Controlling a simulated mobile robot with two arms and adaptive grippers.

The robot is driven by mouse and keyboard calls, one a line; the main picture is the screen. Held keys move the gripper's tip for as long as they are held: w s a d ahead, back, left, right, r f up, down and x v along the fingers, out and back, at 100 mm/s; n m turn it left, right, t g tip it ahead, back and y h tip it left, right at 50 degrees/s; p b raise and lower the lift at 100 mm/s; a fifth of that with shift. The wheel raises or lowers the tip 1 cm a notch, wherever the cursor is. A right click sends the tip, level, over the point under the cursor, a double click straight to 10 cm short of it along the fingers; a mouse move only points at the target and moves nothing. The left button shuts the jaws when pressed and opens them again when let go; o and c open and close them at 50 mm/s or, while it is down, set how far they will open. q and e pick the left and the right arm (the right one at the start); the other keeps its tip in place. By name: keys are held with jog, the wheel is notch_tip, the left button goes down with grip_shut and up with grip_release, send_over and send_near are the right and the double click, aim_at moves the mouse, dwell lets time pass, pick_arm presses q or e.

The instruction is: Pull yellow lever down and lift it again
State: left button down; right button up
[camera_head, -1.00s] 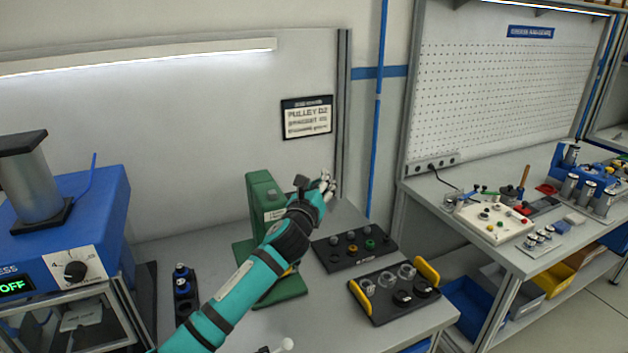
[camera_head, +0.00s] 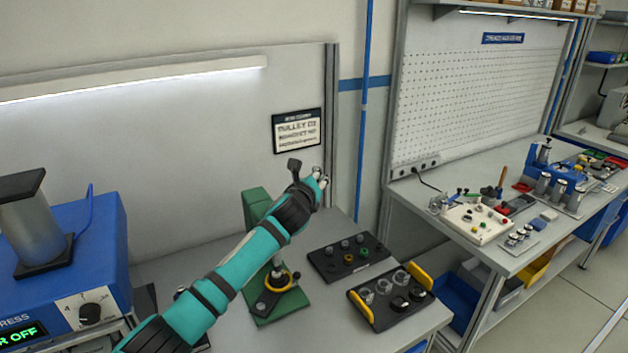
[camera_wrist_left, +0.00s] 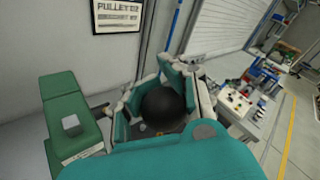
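The green press (camera_head: 256,203) stands on the bench, partly behind my left arm. Its base carries a yellow ring (camera_head: 281,282). It also shows at the left of the left wrist view (camera_wrist_left: 72,112), where a dark bar juts from its right side toward my left gripper. No clearly yellow lever is visible. My left gripper (camera_head: 319,177) is raised to the right of the press. In the left wrist view its fingers (camera_wrist_left: 160,100) stand on both sides of a black ball knob (camera_wrist_left: 165,109). I cannot tell whether they press on it. My right gripper is out of view.
A black tray with knobs (camera_head: 322,270) and a black tray with yellow handles (camera_head: 375,322) lie right of the press. A blue machine (camera_head: 95,235) stands at the left. A second bench (camera_head: 410,198) with parts is at the right.

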pick_arm(q)
jog(key=shift+w+a+r+n+g+p, duration=0.3)
jog(key=shift+w+a+r+g+p, duration=0.15)
jog(key=shift+w+a+r, duration=0.55)
jog(key=shift+w+r, duration=0.1)
jog(key=shift+r, duration=0.05)
jog(key=c, duration=1.3)
grip_release()
jog(key=shift+s+a+r, duration=0.15)
jog(key=shift+s+a, duration=0.2)
jog(key=shift+s, duration=0.15)
jog(key=o, duration=0.5)
jog(key=shift+s, duration=0.15)
jog(key=shift+c, duration=0.2)
jog(key=shift+d, duration=0.3)
jog(key=v, duration=1.1)
jog(key=shift+s+a, duration=0.25)
jog(key=shift+s, duration=0.1)
